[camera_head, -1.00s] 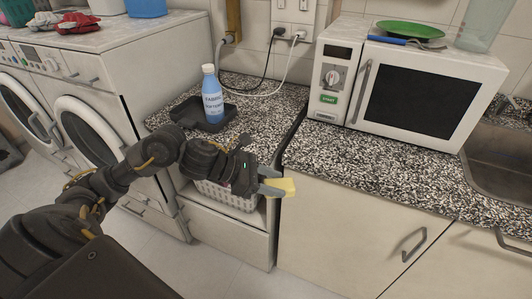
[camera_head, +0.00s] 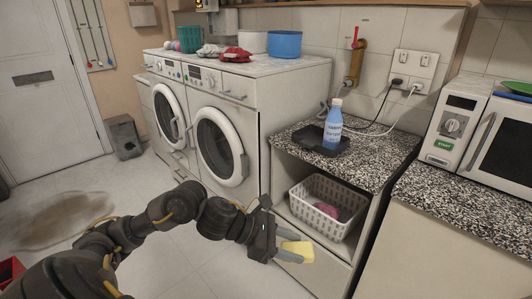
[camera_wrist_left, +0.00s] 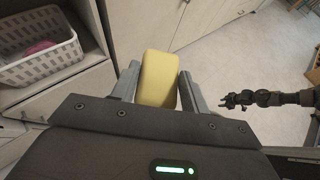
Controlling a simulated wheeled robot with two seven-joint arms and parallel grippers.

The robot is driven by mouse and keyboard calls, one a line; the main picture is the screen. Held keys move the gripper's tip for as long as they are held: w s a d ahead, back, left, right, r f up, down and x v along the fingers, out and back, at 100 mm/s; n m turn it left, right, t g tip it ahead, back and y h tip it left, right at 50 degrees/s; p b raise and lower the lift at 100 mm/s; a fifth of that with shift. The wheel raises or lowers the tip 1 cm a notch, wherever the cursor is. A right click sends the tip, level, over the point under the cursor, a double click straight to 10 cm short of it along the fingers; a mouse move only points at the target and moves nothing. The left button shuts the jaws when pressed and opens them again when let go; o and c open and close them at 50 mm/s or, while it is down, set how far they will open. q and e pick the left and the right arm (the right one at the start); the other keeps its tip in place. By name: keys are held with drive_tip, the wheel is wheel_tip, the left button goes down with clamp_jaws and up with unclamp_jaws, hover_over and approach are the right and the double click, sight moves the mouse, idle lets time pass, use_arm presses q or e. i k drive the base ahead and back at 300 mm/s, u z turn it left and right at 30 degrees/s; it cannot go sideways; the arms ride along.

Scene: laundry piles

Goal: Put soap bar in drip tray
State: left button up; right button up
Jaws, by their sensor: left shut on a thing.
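The yellow soap bar (camera_head: 300,252) is held between the fingers of my left gripper (camera_head: 288,252), in front of the low cabinet and above the floor. It also shows in the left wrist view (camera_wrist_left: 158,80), with a finger on each side. The drip tray (camera_head: 309,138) is black and shallow and lies on the speckled counter. A blue bottle with a white cap (camera_head: 333,124) stands upright in it, toward its right side. In the left wrist view my right gripper (camera_wrist_left: 229,101) is small, at the right, apart from the soap; its jaw opening is too small to tell.
A white basket (camera_head: 325,208) with a pink item sits on the open shelf below the counter (camera_head: 374,165). A microwave (camera_head: 457,125) stands at the right. Washing machines (camera_head: 218,150) stand to the left. Cables run along the back wall.

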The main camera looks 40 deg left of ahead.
sight(310, 139)
drive_tip(key=u, duration=0.3)
drive_tip(key=k, duration=0.7)
drive_tip(key=z, duration=0.35)
drive_tip(key=i, duration=0.6)
drive_tip(key=z, duration=0.55)
drive_tip(key=i, duration=0.7)
drive_tip(key=u, duration=0.7)
drive_tip(key=i, duration=0.6)
drive_tip(key=u, duration=0.6)
